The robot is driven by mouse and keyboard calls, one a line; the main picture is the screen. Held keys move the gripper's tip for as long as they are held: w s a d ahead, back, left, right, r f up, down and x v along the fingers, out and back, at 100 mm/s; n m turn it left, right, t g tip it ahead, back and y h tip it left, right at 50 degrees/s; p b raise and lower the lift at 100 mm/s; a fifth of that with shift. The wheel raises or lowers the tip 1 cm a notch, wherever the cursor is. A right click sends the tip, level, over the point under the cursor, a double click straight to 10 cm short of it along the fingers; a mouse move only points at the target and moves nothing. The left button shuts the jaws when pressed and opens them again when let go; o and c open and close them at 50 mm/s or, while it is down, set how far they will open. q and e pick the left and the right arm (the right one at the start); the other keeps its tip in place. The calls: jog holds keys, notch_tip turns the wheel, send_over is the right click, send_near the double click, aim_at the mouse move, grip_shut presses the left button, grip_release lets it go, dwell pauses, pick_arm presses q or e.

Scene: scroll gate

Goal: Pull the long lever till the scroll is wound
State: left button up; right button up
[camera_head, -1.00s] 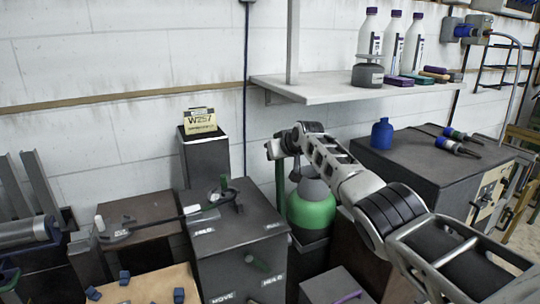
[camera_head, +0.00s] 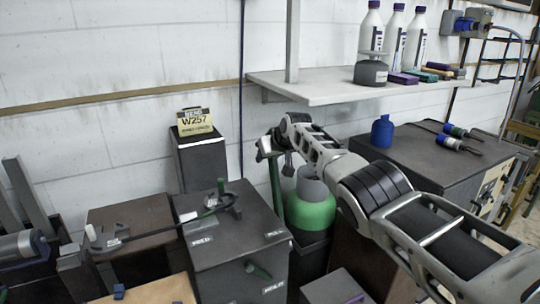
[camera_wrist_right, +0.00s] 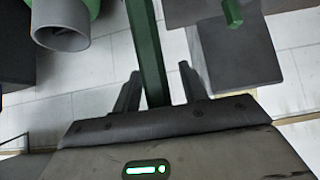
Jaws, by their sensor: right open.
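A long dark green bar (camera_head: 274,180) stands beside the grey box, its top leaning left; it looks like the long lever. My right gripper (camera_head: 265,148) is at its upper end. In the right wrist view the green bar (camera_wrist_right: 147,50) runs between the two open fingers of my right gripper (camera_wrist_right: 160,92); I cannot tell whether either finger touches it. No scroll can be made out with certainty. My left gripper does not show.
A pillar with a W257 sign (camera_head: 195,122) stands behind. A green-and-grey tank (camera_head: 310,208) is close right of the bar. A shelf (camera_head: 320,88) hangs above.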

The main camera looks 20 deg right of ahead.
jog(key=shift+s+d+r+p, duration=0.15)
jog(key=shift+r+p, duration=0.1)
jog(key=shift+p, duration=0.1)
jog(key=shift+s+r+p, duration=0.4)
jog(key=shift+r+p, duration=0.1)
jog(key=shift+p, duration=0.15)
jog(key=v, duration=1.4)
jog(key=shift+s, duration=0.2)
jog(key=shift+f, duration=0.15)
